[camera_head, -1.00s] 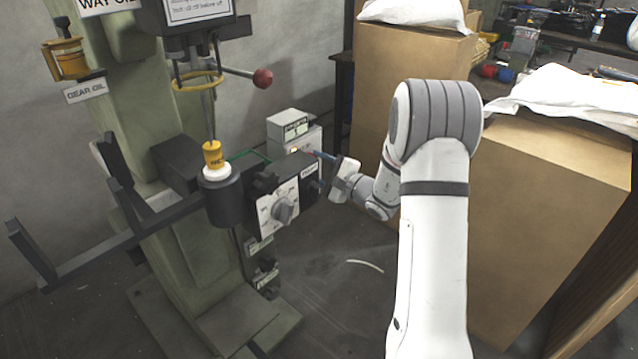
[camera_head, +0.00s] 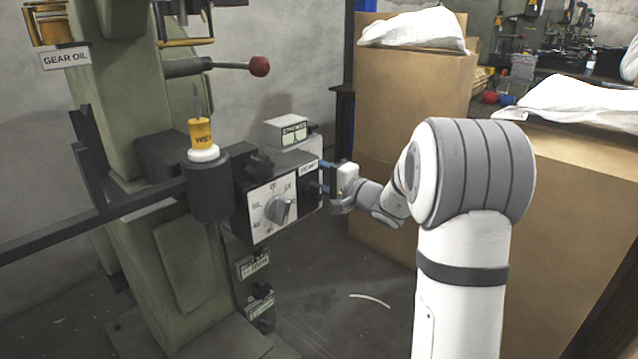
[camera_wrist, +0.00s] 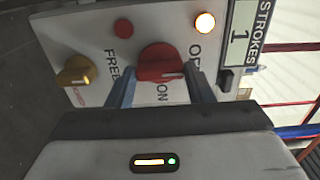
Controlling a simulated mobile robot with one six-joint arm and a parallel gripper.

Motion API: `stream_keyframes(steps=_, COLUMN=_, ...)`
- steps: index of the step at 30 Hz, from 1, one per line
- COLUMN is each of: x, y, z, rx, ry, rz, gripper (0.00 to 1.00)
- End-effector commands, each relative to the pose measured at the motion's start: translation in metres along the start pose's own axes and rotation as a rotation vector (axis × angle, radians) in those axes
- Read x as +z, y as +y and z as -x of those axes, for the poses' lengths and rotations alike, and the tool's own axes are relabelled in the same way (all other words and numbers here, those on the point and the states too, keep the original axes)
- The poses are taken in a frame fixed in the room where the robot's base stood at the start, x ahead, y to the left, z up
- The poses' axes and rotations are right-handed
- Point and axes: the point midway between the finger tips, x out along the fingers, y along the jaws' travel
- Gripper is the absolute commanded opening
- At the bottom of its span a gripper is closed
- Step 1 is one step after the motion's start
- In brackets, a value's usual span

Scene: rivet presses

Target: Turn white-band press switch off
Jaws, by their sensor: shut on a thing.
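A red switch knob (camera_wrist: 161,62) shows in the wrist view on a pale panel, with "ON" below it and a partly hidden label at its right. A short pale mark is at its lower right; its exact setting is unclear. My gripper (camera_wrist: 160,82) has its blue fingers on either side of the knob, shut on it. In the head view my gripper (camera_head: 327,178) is at the right side of the press's control box (camera_head: 275,209), where the knob is hidden. The green press (camera_head: 182,262) carries a white ring (camera_head: 203,155) below a yellow piece.
The wrist view also shows a yellow knob (camera_wrist: 76,71), a small red button (camera_wrist: 123,27), a lit lamp (camera_wrist: 205,22) and a "STROKES" counter (camera_wrist: 240,38). A red-ball lever (camera_head: 259,67) juts out above the control box. Cardboard boxes (camera_head: 412,95) stand at the right.

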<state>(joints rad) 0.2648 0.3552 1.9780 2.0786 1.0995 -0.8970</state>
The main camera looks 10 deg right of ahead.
Motion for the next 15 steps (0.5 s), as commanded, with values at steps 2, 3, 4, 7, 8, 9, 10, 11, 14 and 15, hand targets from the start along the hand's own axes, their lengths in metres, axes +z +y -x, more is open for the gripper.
stream_keyframes(steps=2, x=0.0002, y=0.0001, z=-0.0005, rx=0.000, ry=-0.001, rz=0.006, gripper=0.24)
stream_keyframes(steps=3, x=0.0002, y=-0.0002, z=-0.0005, rx=0.000, ry=-0.001, rz=0.007, gripper=0.24)
stream_keyframes(steps=4, x=0.0001, y=-0.0003, z=-0.0005, rx=0.000, ry=-0.001, rz=0.007, gripper=0.24)
stream_keyframes(steps=7, x=0.0000, y=-0.0005, z=-0.0005, rx=0.000, ry=-0.001, rz=0.007, gripper=0.24)
stream_keyframes(steps=8, x=0.0000, y=-0.0005, z=-0.0005, rx=0.000, ry=-0.001, rz=0.007, gripper=0.24)
stream_keyframes(steps=9, x=0.0000, y=-0.0005, z=-0.0005, rx=0.000, ry=-0.001, rz=0.007, gripper=0.24)
stream_keyframes(steps=10, x=0.0000, y=-0.0006, z=-0.0004, rx=0.000, ry=0.000, rz=0.007, gripper=0.24)
stream_keyframes(steps=11, x=-0.0001, y=-0.0006, z=-0.0004, rx=0.000, ry=0.000, rz=0.007, gripper=0.24)
stream_keyframes(steps=14, x=-0.0001, y=-0.0005, z=-0.0004, rx=0.000, ry=0.000, rz=0.007, gripper=0.54)
stream_keyframes(steps=15, x=-0.0002, y=-0.0005, z=-0.0003, rx=0.000, ry=0.000, rz=0.007, gripper=0.57)
